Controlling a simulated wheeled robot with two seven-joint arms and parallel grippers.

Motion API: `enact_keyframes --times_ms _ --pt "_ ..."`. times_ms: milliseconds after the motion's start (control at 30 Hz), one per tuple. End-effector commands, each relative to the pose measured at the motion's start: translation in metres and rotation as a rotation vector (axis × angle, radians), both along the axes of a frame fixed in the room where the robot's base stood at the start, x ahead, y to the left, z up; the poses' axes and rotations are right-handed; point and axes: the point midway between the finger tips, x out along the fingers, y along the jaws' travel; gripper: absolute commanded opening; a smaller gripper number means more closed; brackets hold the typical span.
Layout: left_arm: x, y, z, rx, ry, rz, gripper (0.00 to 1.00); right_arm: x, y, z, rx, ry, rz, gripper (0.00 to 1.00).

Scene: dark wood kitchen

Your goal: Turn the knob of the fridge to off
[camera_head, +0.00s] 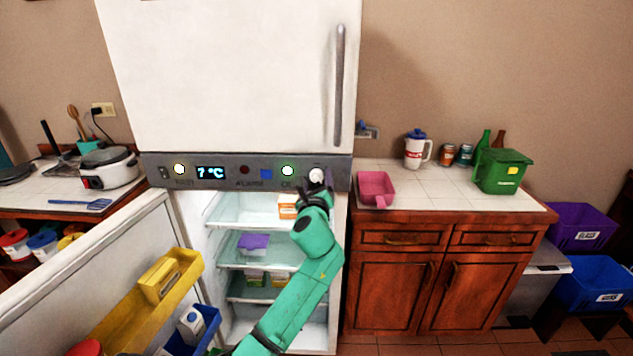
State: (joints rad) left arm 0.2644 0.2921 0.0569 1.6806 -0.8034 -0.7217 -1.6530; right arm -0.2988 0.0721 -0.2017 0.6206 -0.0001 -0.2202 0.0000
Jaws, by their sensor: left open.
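The white fridge (230,75) stands in the middle with its lower door open to the left. A grey control panel (215,172) runs across it, with a display reading "? °C". A round white knob (316,175) is at the panel's right end. My left gripper (314,184) is at this knob, at the end of my green arm. It is open, with its dark fingers close to the knob; I cannot tell whether they touch it. The knob's setting is too small to read, and my gripper hides part of the panel around it. My right gripper is not in view.
The open fridge door (95,270) with yellow and blue bins reaches out at the left. Lit shelves (240,210) hold several boxes. At the right, a tiled counter (440,190) carries a pink container (376,187), a jug (415,150) and a green bin (503,170).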

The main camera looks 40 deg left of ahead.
Motion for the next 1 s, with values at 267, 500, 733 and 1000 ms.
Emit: enact_keyframes --times_ms 267,500,733,1000 --pt "-0.0003 -0.0004 -0.0003 0.001 0.001 0.000 0.00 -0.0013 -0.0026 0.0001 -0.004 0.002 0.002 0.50" --pt "-0.0002 -0.0007 -0.0007 -0.010 -0.007 0.000 0.00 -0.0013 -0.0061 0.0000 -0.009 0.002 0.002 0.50" --pt "-0.0002 -0.0008 -0.0013 -0.074 -0.054 -0.001 0.00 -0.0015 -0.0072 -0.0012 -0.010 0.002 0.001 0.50" --pt "0.0002 -0.0016 -0.0023 -0.236 -0.175 -0.002 0.00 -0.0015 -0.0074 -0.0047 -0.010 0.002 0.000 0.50"
